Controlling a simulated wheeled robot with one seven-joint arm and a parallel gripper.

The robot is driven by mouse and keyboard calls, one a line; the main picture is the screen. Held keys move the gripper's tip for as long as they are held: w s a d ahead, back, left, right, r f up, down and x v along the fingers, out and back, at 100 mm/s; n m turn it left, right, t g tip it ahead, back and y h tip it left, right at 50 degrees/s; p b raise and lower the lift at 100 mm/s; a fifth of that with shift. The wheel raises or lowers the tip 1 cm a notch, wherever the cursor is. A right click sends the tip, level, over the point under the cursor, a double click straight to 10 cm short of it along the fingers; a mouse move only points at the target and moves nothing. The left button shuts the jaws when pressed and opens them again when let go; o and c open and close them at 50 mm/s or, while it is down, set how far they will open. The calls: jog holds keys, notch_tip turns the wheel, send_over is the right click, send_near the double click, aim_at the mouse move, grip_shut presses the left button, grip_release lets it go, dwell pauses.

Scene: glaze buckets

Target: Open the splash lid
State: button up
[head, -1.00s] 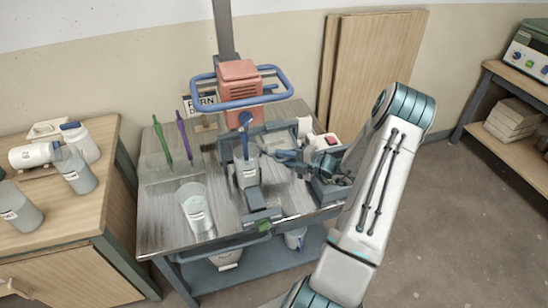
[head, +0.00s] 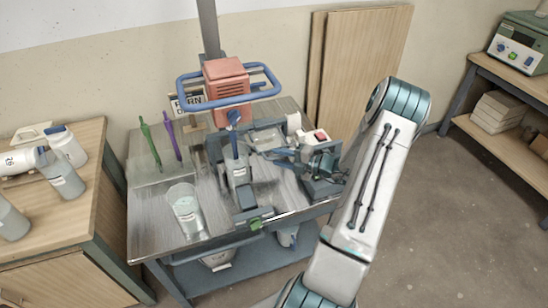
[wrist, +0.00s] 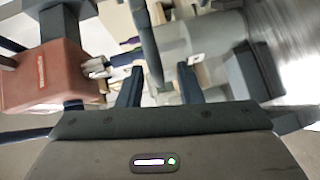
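The mixer has a red motor head (head: 228,88) with a blue ring handle, above a pale bucket (head: 238,172) held in a dark frame on the metal bench. I cannot single out the splash lid with certainty. My gripper (head: 282,156) is just right of the bucket, fingers pointing left towards it. There the red head (wrist: 45,78) is at left and the grey bucket (wrist: 205,38) lies ahead, to the upper right. A dark bar (wrist: 146,42) crosses in front of the fingers; contact is unclear.
A clear container (head: 186,208) stands at the bench's front left. Green (head: 149,143) and purple (head: 172,140) tools stand behind it. A wooden table (head: 70,215) with several bottles is at left. Boards (head: 360,70) lean on the wall. Open floor lies at right.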

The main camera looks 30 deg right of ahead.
jog(key=b+v, duration=0.1)
jog(key=v, duration=1)
jog(key=s+a+r+n+g, duration=0.1)
jog(key=a+r+n+g, duration=0.35)
jog(key=a+n, duration=0.5)
jog(key=s+a+r+n+g, duration=0.1)
jog(key=a+r+n+g, duration=0.4)
jog(key=a+n, duration=0.45)
jog(key=s+a+r+n+h, duration=0.4)
jog(key=s+n, duration=0.2)
jog(key=n, duration=0.8)
jog(key=s+a+r+n+h, duration=0.4)
jog(key=s+n, duration=0.3)
jog(key=n, duration=0.8)
jog(key=shift+a+g+h, duration=0.35)
jog(key=shift+a+h, duration=0.25)
jog(key=shift+h, duration=0.2)
